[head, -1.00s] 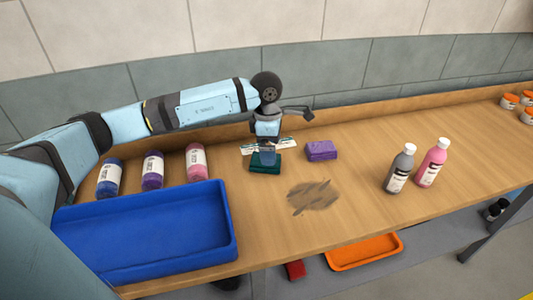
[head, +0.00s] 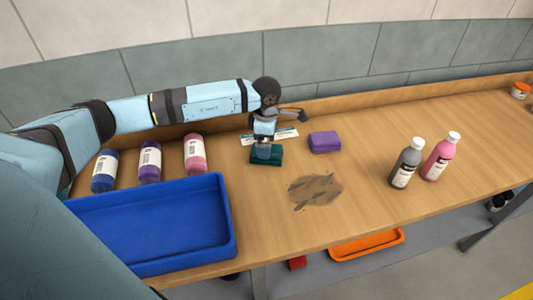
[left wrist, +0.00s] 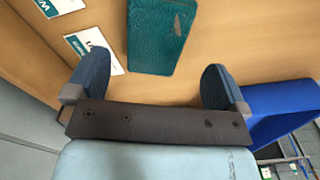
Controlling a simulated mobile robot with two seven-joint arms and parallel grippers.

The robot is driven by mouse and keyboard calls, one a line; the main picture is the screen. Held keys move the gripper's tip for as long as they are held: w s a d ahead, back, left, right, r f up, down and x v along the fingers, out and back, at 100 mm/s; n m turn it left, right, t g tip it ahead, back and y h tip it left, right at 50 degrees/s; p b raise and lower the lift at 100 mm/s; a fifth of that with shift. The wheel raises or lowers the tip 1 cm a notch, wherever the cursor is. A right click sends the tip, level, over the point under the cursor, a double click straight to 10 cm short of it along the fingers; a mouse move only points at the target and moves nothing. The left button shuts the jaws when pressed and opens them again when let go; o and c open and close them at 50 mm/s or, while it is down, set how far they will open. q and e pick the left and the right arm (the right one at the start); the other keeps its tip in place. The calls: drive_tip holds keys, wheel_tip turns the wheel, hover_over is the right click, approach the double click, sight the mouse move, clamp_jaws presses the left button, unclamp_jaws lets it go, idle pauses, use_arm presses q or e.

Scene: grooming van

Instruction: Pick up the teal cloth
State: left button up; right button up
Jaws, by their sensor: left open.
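The teal cloth (head: 267,158) is a folded dark-teal block lying on the wooden bench. In the left wrist view the teal cloth (left wrist: 162,35) lies just beyond and between my two spread fingers. My left gripper (head: 264,150) is over the cloth in the head view and hides part of it. In the left wrist view my left gripper (left wrist: 155,80) is open with nothing between its fingers. My right gripper is in neither view.
A purple folded cloth (head: 324,142) lies right of the teal one. White label cards (head: 284,135) lie behind it. A blue tray (head: 229,235) and several bottles (head: 150,162) are at left. A dark smudge (head: 315,190) marks the bench. Grey (head: 406,164) and pink (head: 440,157) bottles stand right.

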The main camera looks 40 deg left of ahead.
use_arm(q)
drive_tip(key=f, duration=0.5)
drive_tip(key=shift+w+a+p, duration=0.1)
drive_tip(key=shift+w+p, duration=0.15)
drive_tip(key=shift+p, duration=0.15)
drive_tip(key=c, duration=1)
drive_tip(key=shift+c, duration=0.2)
wheel_tip(320, 180, up, 20)
drive_tip(key=b, duration=0.1)
drive_tip(key=o, duration=0.4)
drive_tip(key=shift+c, duration=1.2)
drive_tip(key=shift+f+b, duration=0.1)
drive_tip(key=shift+b, duration=0.2)
